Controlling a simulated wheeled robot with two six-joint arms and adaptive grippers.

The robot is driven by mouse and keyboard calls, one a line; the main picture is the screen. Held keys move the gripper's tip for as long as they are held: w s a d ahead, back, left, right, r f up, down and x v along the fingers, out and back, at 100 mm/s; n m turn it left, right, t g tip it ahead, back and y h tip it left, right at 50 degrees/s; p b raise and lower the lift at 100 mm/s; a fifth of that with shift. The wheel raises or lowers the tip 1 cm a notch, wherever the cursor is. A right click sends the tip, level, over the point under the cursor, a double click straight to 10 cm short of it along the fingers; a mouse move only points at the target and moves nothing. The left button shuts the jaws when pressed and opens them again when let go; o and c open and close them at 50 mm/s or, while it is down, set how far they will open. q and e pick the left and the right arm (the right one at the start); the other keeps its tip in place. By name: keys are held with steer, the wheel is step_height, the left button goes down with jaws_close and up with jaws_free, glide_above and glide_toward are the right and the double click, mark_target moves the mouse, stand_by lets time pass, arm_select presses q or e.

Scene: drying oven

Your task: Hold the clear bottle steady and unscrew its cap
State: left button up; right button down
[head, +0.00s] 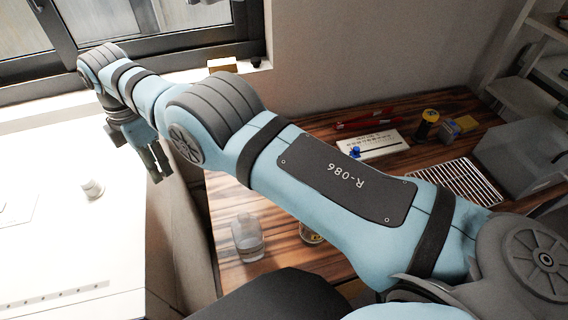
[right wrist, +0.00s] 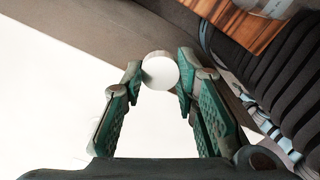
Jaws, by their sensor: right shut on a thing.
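The clear bottle (head: 247,240) stands upright on the wooden table, left of my right arm, with some clear liquid in it. No cap shows on its neck, though the top is small in the picture. My right gripper (head: 158,172) is well up and left of the bottle, pointing down beside the white surface. In the right wrist view, a round white cap (right wrist: 160,72) sits between the fingertips of my right gripper, which is shut on it. In the head view the cap cannot be made out at the fingertips. My left gripper is not in view.
A white box top (head: 50,245) fills the left, with a small white knob-like piece (head: 92,190) on it. A brown jar (head: 311,236) is partly hidden by my arm. A wire rack (head: 458,182) and a dark yellow-marked bottle (head: 427,124) are at the right.

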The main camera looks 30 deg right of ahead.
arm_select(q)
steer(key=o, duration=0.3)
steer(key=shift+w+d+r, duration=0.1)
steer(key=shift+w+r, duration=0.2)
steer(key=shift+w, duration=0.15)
arm_select(e)
steer(key=shift+w+d, duration=0.35)
steer(key=shift+d, duration=0.05)
arm_select(q)
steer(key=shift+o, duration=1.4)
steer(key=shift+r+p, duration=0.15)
steer(key=shift+p, duration=0.25)
arm_select(e)
steer(key=shift+w, duration=0.15)
steer(key=d+p, duration=0.2)
arm_select(q)
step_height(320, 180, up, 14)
steer(key=p, duration=1.2)
arm_select(e)
steer(key=n, duration=0.3)
glide_above(269, 210)
steer(key=f, duration=0.2)
steer(key=shift+n, duration=0.3)
step_height(269, 210, down, 20)
steer(key=b, duration=0.8)
steer(key=shift+f, duration=0.1)
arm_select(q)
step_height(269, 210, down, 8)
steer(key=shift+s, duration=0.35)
